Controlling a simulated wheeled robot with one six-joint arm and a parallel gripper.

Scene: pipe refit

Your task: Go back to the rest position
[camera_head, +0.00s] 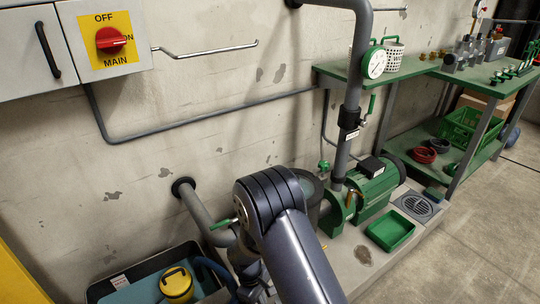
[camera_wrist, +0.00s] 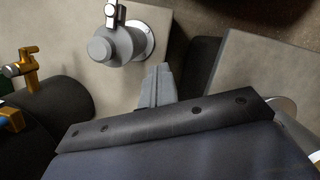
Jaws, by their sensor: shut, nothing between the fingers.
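My gripper (camera_wrist: 157,72) shows in the wrist view as two pale grey fingers pressed together, empty. It points toward a pale concrete surface (camera_wrist: 70,30), beside a grey round fitting with a metal flange (camera_wrist: 118,43); the fingers look apart from the fitting. In the head view my dark arm fills the lower middle, in front of the pump area, and the gripper itself is hidden or too unclear to pick out there.
A green pump (camera_head: 370,190) with a grey pipe (camera_head: 349,130) and gauge (camera_head: 374,63) stands right of my arm. A green tray (camera_head: 390,231) lies on the plinth. A bin (camera_head: 125,283) with a yellow item (camera_head: 177,285) is lower left. Brass valves (camera_wrist: 23,62) are at the wrist view's left. The right floor is clear.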

